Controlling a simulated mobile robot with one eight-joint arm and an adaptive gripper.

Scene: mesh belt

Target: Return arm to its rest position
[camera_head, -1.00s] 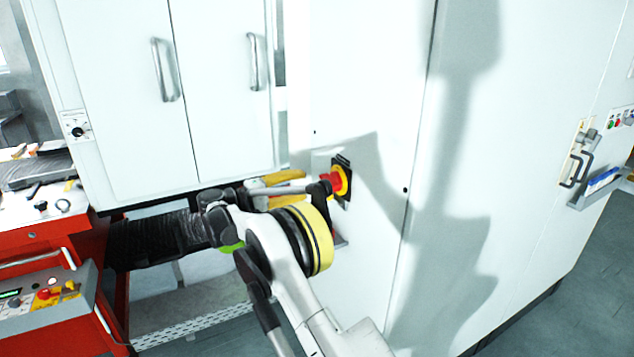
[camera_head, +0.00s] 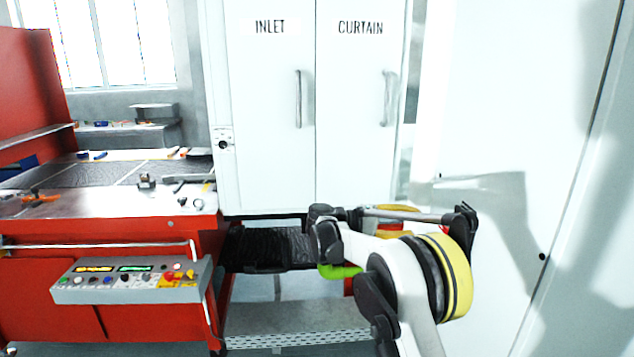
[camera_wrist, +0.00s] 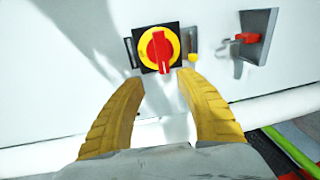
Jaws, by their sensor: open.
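My gripper (camera_wrist: 164,80) is open in the wrist view, with two curved yellow fingers and no object gripped. A red rotary knob (camera_wrist: 158,48) on a yellow disc and black plate is on the white cabinet face, just beyond the fingertips. The knob's lower end points down toward the gap between the fingers; I cannot tell whether they touch it. In the head view my arm (camera_head: 405,285) is bent in front of the white cabinet, and its links largely hide the gripper and knob.
White doors marked INLET and CURTAIN (camera_head: 270,120) stand behind my arm. A dark mesh belt (camera_head: 268,247) runs beneath them from a red bench (camera_head: 110,235) with a control panel (camera_head: 130,278) at left. A red handle (camera_wrist: 247,38) sits in a recess right of the knob.

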